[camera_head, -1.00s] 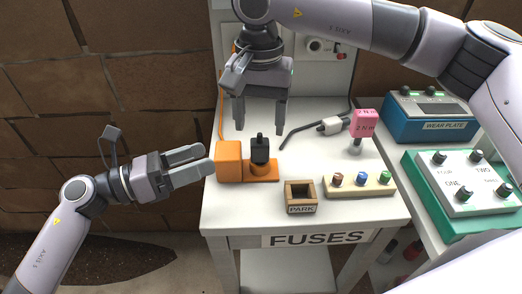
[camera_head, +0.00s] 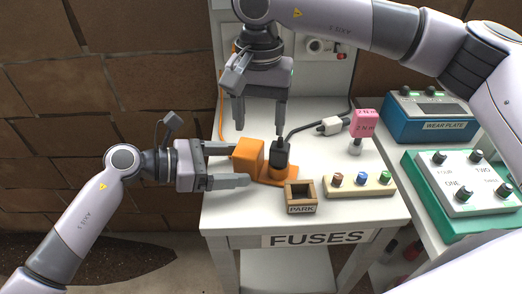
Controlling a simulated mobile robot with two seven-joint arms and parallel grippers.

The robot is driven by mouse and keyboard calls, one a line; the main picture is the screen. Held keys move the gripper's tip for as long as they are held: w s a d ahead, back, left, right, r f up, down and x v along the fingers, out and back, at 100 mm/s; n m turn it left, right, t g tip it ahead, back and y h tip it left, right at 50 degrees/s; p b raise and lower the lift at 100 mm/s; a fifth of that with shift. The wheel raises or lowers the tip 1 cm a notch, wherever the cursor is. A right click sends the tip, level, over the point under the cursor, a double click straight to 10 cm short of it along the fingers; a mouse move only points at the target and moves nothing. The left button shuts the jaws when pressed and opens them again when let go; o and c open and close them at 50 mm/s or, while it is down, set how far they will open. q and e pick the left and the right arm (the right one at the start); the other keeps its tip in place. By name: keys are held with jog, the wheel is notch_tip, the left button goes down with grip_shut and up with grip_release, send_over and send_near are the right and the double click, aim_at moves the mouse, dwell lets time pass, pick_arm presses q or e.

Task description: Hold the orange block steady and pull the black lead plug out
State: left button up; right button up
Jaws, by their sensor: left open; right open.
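The orange block (camera_head: 247,153) stands on the white table, turned at an angle, with a low orange base reaching to its right. The black lead plug (camera_head: 280,154) sits upright in the socket on that base, and a black lead appears to meet its top. My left gripper (camera_head: 241,164) is open at the block's left side, one finger behind the block and one in front of it. Whether the fingers touch it I cannot tell. My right gripper (camera_head: 260,122) is open and empty, fingers pointing down, behind and above the block and plug.
A wooden PARK box (camera_head: 300,209) stands in front of the base. Right of it is a strip with coloured knobs (camera_head: 359,187). The front left of the table is clear.

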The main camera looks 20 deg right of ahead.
aim_at(267, 162)
pick_arm(q)
jog(key=shift+x, duration=1.35)
